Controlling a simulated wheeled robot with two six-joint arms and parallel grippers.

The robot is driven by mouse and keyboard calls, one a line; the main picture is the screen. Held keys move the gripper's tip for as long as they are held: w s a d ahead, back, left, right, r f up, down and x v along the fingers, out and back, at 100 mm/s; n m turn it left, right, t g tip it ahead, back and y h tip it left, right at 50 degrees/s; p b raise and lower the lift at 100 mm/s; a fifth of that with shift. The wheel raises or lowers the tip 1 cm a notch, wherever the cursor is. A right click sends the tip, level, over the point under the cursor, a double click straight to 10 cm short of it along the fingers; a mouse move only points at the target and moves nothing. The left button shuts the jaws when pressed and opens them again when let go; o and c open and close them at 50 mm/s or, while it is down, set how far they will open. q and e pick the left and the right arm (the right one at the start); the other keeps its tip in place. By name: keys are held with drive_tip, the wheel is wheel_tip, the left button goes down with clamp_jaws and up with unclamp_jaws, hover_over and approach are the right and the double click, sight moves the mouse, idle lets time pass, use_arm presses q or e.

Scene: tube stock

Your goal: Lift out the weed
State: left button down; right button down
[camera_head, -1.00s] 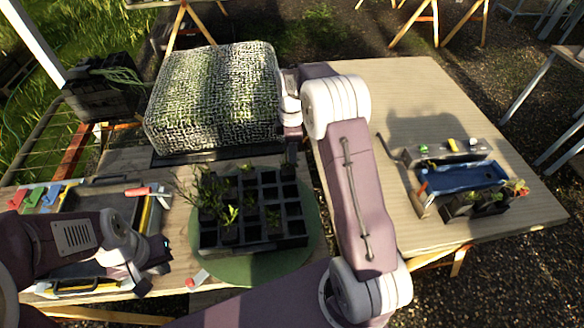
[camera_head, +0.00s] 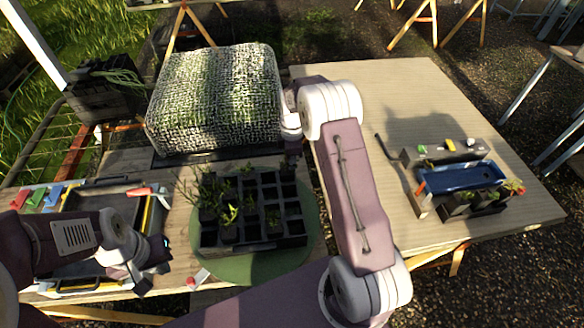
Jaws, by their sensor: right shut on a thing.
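A black cell tray (camera_head: 255,246) sits on a round green turntable (camera_head: 262,268). Seedlings (camera_head: 215,195) crowd its left cells, and a brighter light-green plant (camera_head: 230,213) stands among them. I cannot tell for sure which plant is the weed. Several cells on the right look empty of plants. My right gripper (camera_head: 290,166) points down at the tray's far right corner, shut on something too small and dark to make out. My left gripper (camera_head: 153,272) is low at the left, beside the tray and apart from it, with its fingers spread and empty.
A net-covered block of greenery (camera_head: 215,100) stands behind the tray. A toolbox (camera_head: 75,225) with coloured tags is at the left. A red-and-white item (camera_head: 198,279) lies near the front. A blue bin (camera_head: 462,177) and small pots (camera_head: 485,204) stand right. The right table's middle is clear.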

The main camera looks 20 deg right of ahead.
wheel_tip(320, 180, up, 10)
drive_tip(key=shift+r, duration=0.1)
